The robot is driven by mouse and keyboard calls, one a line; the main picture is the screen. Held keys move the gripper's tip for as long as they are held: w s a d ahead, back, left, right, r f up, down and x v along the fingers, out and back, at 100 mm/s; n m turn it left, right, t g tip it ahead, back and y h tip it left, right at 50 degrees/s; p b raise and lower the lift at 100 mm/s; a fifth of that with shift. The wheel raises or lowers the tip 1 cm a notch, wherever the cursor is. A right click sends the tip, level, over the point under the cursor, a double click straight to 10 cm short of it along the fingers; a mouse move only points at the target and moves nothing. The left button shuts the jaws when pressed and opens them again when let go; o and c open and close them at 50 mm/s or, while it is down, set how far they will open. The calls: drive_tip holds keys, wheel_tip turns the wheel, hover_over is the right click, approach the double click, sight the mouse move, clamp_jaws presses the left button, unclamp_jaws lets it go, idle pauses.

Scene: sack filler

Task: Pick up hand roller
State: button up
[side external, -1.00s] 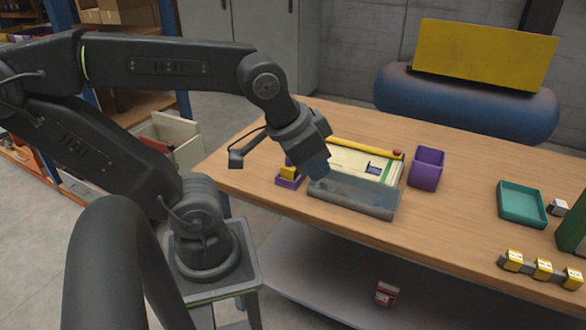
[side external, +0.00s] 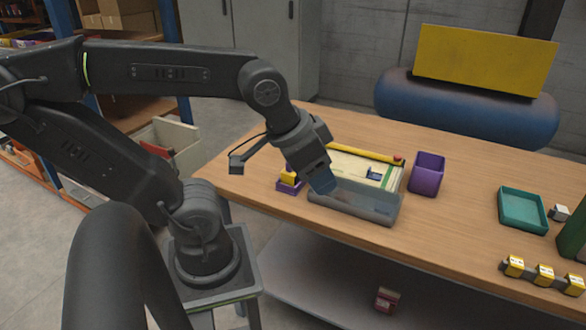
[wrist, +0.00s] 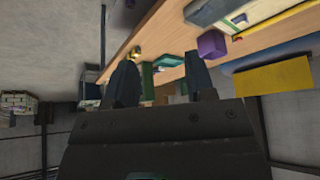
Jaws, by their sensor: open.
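I cannot tell surely which thing is the hand roller. A yellow piece (side external: 289,177) sits in a small purple holder (side external: 288,187) on the workbench, just left of my gripper. My gripper (side external: 324,188) points down at the left end of a clear grey bin (side external: 352,208); its fingertips overlap the bin's rim in the side view, and their depth is unclear. In the wrist view my gripper (wrist: 161,70) shows two dark fingers, spread apart with nothing held between them.
Behind the bin lies a pale board with a yellow bar (side external: 360,152). A purple cup (side external: 427,174) stands right of it. A teal tray (side external: 522,208) and yellow blocks on a strip (side external: 543,272) lie farther right. The bench (side external: 460,210) between cup and tray is clear.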

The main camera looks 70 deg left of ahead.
drive_tip(key=w+a+n+g+y, duration=0.1)
drive_tip(key=w+a+n, duration=0.2)
drive_tip(key=a, duration=0.4)
drive_tip(key=w+a+n+g+y, duration=0.1)
drive_tip(key=w+a+n+g, duration=0.15)
drive_tip(key=a, duration=0.55)
drive_tip(key=s+a+f+n+g+h, duration=0.1)
drive_tip(key=a+f+n, duration=0.1)
drive_tip(key=a, duration=0.5)
drive_tip(key=s+a+f+n, duration=0.1)
drive_tip(key=a+f+n, duration=0.1)
drive_tip(key=a, duration=0.5)
drive_tip(key=shift+m, duration=0.25)
drive_tip(key=f, duration=0.5)
drive_tip(key=w+a+f, duration=0.1)
drive_tip(key=f, duration=0.1)
drive_tip(key=shift+f, duration=0.35)
drive_tip(key=shift+w+f, duration=0.15)
drive_tip(key=shift+f, duration=0.75)
drive_tip(key=shift+w+f, duration=0.2)
drive_tip(key=shift+f, duration=0.75)
drive_tip(key=shift+w+f, duration=0.15)
drive_tip(key=shift+f, duration=0.75)
drive_tip(key=c, duration=0.9)
drive_tip(key=shift+a, duration=0.1)
clamp_jaws()
